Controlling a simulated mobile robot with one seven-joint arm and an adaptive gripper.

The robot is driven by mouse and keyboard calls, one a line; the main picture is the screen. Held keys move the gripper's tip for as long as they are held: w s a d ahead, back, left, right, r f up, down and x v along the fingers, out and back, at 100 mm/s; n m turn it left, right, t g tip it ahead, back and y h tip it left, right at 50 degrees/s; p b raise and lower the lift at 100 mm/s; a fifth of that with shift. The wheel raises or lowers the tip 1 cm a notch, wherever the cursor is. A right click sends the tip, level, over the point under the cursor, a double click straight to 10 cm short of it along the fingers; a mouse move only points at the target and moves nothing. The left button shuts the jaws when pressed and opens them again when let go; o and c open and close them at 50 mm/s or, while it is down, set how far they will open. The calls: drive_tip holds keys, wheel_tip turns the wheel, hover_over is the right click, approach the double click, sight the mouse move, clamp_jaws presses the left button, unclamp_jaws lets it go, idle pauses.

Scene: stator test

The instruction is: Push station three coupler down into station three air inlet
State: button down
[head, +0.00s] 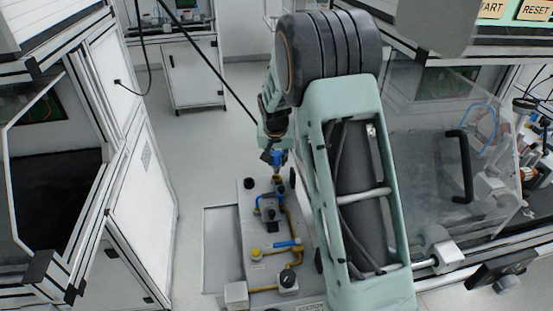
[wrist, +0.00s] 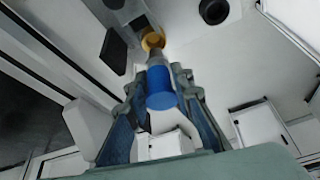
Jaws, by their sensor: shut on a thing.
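The blue coupler (wrist: 160,86) is between the fingers of my gripper (wrist: 158,80) in the wrist view, and the gripper is shut on it. A grey metal end of the coupler points at a brass air inlet (wrist: 153,40). The end and the inlet overlap in the view, so I cannot tell whether they touch or how deep the end sits. In the head view the blue coupler (head: 277,156) is upright below my gripper (head: 272,155), right above the brass inlet (head: 277,179) on the grey panel. My arm hides part of the panel's right side.
White-framed cabinets (head: 140,170) stand at the left. A machine with a clear guard and black handle (head: 461,165) stands at the right.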

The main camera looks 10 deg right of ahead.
drive_tip(key=shift+f, duration=0.2)
drive_tip(key=shift+f+b, duration=0.4)
drive_tip(key=shift+b, duration=0.1)
drive_tip(key=shift+f, duration=0.35)
drive_tip(key=shift+f+b, duration=0.7)
drive_tip(key=shift+b, duration=0.1)
drive_tip(key=shift+f+b, duration=0.4)
drive_tip(key=shift+f, duration=0.1)
idle(0.3)
drive_tip(key=c, duration=1.6)
unclamp_jaws()
